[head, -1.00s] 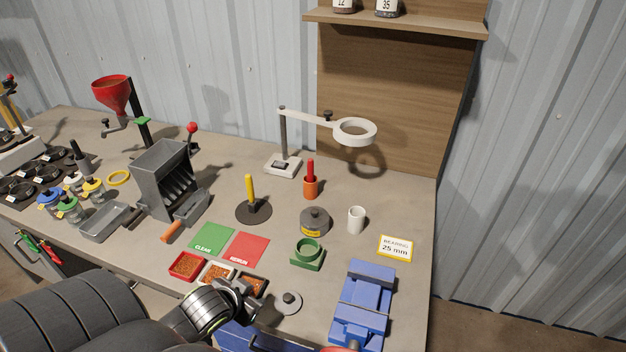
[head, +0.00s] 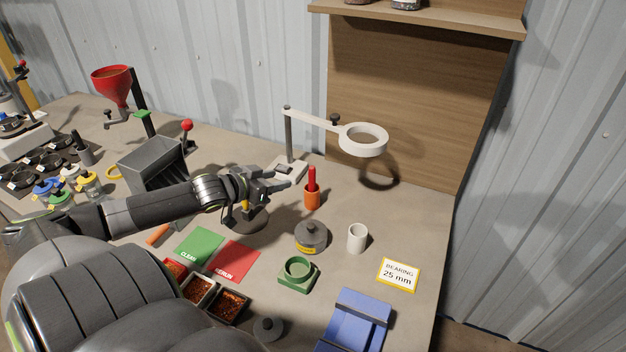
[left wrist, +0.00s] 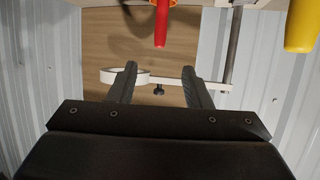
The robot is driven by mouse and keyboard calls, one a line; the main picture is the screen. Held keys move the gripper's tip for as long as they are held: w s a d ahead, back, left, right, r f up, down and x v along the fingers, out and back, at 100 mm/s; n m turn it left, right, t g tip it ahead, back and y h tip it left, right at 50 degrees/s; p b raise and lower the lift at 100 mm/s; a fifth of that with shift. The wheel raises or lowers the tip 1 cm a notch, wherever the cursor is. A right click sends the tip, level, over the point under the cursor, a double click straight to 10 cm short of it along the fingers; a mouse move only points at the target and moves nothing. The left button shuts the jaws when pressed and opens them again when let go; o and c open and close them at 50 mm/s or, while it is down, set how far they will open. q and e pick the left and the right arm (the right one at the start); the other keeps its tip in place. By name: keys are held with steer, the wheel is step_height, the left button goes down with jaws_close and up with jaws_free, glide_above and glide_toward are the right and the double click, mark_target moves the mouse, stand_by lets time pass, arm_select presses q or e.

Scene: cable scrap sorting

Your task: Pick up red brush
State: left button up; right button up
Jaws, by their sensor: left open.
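The red brush (head: 312,178) stands upright in an orange holder (head: 312,199) on the bench, with its red handle sticking up. My left gripper (head: 288,180) is open and empty, just left of the brush, with its fingers pointing toward it. In the left wrist view the scene appears upside down. There the red brush (left wrist: 162,22) hangs at the top centre, beyond and roughly in line with the gap between the open fingers (left wrist: 159,75). It does not touch them. My right gripper is not in view.
A white ring lamp (head: 363,139) on a stand rises behind the brush. A yellow-handled tool on a dark round base (head: 247,222) is partly hidden under my left gripper. A grey weight (head: 311,237), white cup (head: 357,238) and green ring block (head: 297,274) stand in front.

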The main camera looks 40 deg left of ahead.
arm_select(q)
steer(key=b, duration=0.3)
glide_toward(312, 172)
steer(key=x, duration=0.5)
steer(key=shift+a+f+p+x, duration=0.1)
steer(key=shift+a+p+x, duration=0.1)
steer(key=shift+x, duration=1.4)
steer(key=shift+a+f+p+x, duration=0.15)
steer(key=shift+x, duration=1.45)
steer(key=shift+s, duration=0.15)
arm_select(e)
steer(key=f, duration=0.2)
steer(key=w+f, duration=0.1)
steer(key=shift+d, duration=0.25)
arm_select(q)
steer(key=shift+c, duration=0.3)
jaws_close()
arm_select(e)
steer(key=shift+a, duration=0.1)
